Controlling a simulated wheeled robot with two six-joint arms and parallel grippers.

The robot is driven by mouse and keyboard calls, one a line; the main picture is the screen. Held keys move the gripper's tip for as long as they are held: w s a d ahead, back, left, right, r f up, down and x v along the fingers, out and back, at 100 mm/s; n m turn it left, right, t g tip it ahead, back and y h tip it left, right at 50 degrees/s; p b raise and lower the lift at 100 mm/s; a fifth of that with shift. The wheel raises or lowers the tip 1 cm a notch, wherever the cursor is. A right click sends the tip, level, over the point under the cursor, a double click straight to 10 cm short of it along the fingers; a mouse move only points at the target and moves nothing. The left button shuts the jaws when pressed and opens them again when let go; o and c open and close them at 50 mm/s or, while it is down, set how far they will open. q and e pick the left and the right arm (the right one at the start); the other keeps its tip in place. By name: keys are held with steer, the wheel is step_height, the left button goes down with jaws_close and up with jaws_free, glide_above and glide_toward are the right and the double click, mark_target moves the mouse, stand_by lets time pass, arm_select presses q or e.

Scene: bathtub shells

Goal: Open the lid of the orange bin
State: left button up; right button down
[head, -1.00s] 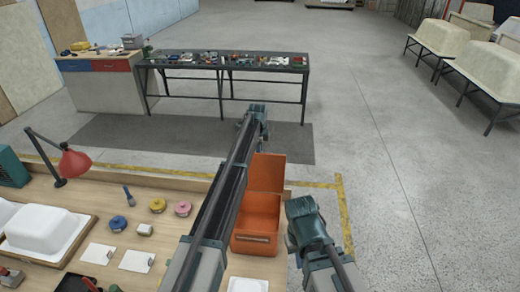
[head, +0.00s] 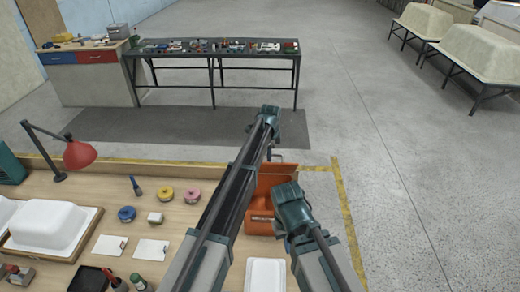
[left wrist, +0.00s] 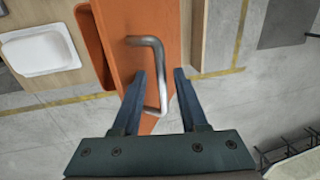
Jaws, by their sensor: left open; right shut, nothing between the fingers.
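The orange bin (head: 260,222) stands on the workbench in the head view, with its lid (head: 275,178) raised at the back. My arms cover parts of both. In the left wrist view the orange lid (left wrist: 128,65) fills the upper middle and carries a bent metal handle (left wrist: 157,60). My left gripper (left wrist: 160,78) is open, with the lower part of the handle between its fingers; contact cannot be told. In the head view my left gripper (head: 274,152) is at the lid's top. My right gripper (head: 290,208) is shut and empty in front of the bin's right side; its fingertips are hard to see.
On the bench are a red lamp (head: 79,153), a white tub shell (head: 48,226), several tape rolls, white cards and a white tray (head: 265,275). A dark table (head: 215,52) with tools stands behind. Open floor lies to the right.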

arm_select(q)
steer(key=s+f+b, duration=1.1)
steer(key=f+b, duration=0.1)
steer(key=shift+s+f, duration=0.3)
steer(key=shift+s, duration=0.05)
steer(key=shift+d, duration=0.1)
